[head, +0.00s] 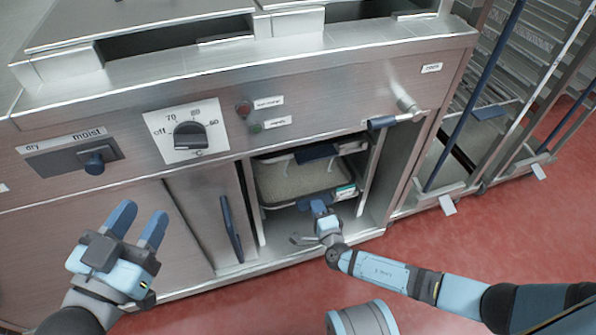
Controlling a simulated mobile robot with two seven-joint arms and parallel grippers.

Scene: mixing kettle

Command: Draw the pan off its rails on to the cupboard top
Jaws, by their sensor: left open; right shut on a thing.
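The pan (290,181) is a dark-rimmed tray with pale, grainy contents. It sits inside the open cupboard bay, below the control panel, with side rails beside it. My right gripper (319,207) is at the pan's front edge and shut on it; the exact grip point is partly hidden by the fingers. My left gripper (138,222) is open and empty, in front of the closed cupboard panel at the left. The steel top (160,79) runs along above the panel.
A sliding door with a blue handle (231,228) stands left of the bay. A temperature knob (190,135), a dry/moist slider (94,162) and a tap-like lever (396,117) stick out of the front. A rack (499,110) stands at right. Red floor (430,239) is clear below.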

